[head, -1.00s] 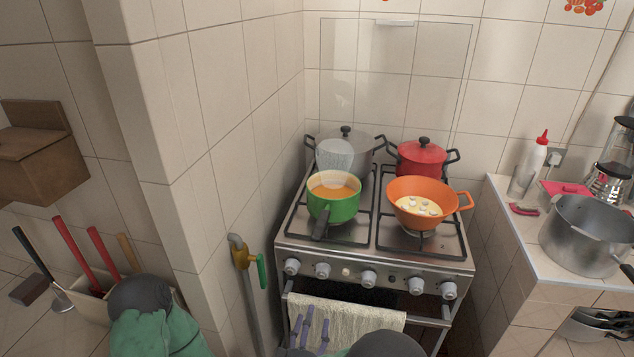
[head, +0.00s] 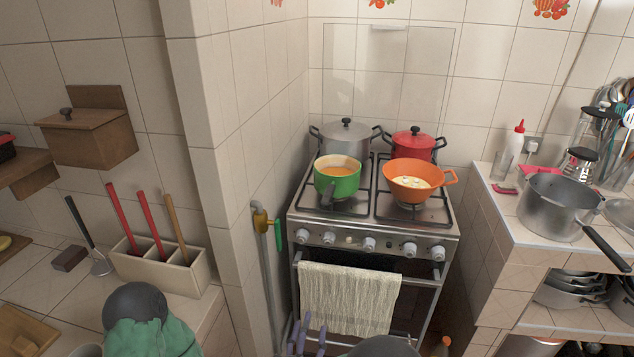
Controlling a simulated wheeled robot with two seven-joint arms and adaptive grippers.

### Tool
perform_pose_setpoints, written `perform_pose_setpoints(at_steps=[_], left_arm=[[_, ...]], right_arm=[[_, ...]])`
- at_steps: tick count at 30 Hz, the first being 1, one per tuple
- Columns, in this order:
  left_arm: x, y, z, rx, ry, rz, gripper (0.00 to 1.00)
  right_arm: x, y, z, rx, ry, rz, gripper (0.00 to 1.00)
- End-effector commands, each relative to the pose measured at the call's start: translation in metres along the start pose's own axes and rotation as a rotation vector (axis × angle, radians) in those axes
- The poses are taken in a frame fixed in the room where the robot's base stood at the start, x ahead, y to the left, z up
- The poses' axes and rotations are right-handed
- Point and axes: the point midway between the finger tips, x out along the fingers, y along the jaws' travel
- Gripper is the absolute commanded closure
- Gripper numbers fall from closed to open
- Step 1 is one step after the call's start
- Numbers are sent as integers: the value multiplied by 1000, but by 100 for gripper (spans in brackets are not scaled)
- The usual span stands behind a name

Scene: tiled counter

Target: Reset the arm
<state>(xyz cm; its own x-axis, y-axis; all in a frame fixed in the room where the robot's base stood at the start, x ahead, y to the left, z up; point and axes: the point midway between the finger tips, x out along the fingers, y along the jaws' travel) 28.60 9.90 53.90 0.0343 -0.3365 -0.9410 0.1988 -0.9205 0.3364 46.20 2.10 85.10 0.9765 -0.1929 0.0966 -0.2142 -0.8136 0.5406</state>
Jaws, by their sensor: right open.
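My right gripper (head: 307,338) shows at the bottom edge in the head view, with its purple fingers pointing up, apart and empty. It appears in front of the lower part of the stove (head: 370,228), below the hanging towel (head: 349,298). The rest of the gripper is cut off by the frame. My left arm shows at the lower left as a dark rounded joint with a green part, but its gripper is out of view.
A steel pot (head: 553,208) sits on the right counter. A utensil holder (head: 160,267) stands at left.

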Motion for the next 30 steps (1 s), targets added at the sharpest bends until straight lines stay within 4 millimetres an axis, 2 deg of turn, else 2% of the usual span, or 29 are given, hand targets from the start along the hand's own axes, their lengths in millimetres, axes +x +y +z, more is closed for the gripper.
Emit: perform_pose_setpoints(at_steps=[11, 17, 20, 23, 26, 30], left_arm=[[-11, 4, 0, 0, 1, 0, 60], [-19, 7, 0, 0, 1, 0, 60], [-26, 9, 0, 0, 1, 0, 60], [-34, 12, 1, 0, 1, 0, 60], [-42, 15, 1, 0, 1, 0, 60], [-53, 19, 2, 0, 1, 0, 60]], right_arm=[[25, -16, 46, 90, -153, -158, 40], [32, -27, 88, 175, -304, -281, 40], [30, -32, 119, 239, -423, -359, 40], [18, -35, 159, 324, -594, -451, 40], [-8, -34, 198, 420, -796, -540, 40], [-62, -26, 241, 550, -1092, -635, 40]])
